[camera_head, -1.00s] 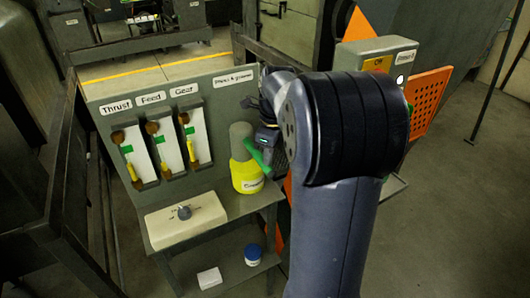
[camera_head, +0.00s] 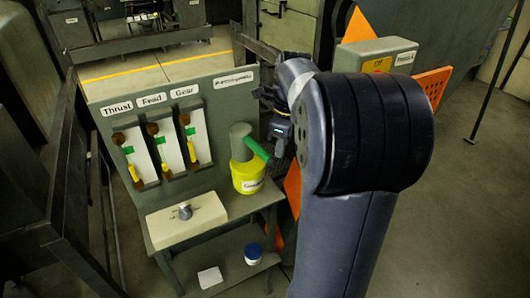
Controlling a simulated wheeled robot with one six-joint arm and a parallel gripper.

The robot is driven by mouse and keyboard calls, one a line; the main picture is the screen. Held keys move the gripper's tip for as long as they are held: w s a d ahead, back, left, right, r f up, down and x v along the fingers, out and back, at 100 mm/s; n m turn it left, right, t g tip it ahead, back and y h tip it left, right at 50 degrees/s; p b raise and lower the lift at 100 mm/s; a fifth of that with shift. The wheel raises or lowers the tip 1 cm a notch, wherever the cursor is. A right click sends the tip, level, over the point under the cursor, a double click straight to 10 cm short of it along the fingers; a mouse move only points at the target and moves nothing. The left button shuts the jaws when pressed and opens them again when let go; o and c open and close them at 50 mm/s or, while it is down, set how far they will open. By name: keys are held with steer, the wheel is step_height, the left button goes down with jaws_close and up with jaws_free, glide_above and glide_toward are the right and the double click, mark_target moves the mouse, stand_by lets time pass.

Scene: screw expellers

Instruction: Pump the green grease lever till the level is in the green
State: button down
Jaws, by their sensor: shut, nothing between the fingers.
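The grease pump has a grey cylinder (camera_head: 240,142) on a yellow pot (camera_head: 247,178), standing on the bench's right end. Its green lever (camera_head: 258,149) slopes down to the right from the cylinder. My gripper (camera_head: 277,132) is shut and empty, just right of the lever's outer end. Its fingertips are dark and partly hidden, so I cannot tell whether they touch the lever. Three gauges, Thrust (camera_head: 141,159), Feed (camera_head: 166,146) and Gear (camera_head: 193,139), hang on the panel, each with a green mark and yellow below it. The exact levels are too small to read.
A pale box with a grey knob (camera_head: 185,212) sits on the bench, left of the pot. A blue-and-white jar (camera_head: 253,254) and a white block (camera_head: 210,277) are on the lower shelf. A grey box (camera_head: 376,54) and orange panels stand behind my arm.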

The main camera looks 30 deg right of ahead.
step_height(320, 180, up, 8)
steer(key=shift+s+d, duration=0.3)
steer(key=shift+s, duration=0.05)
stand_by(0.4)
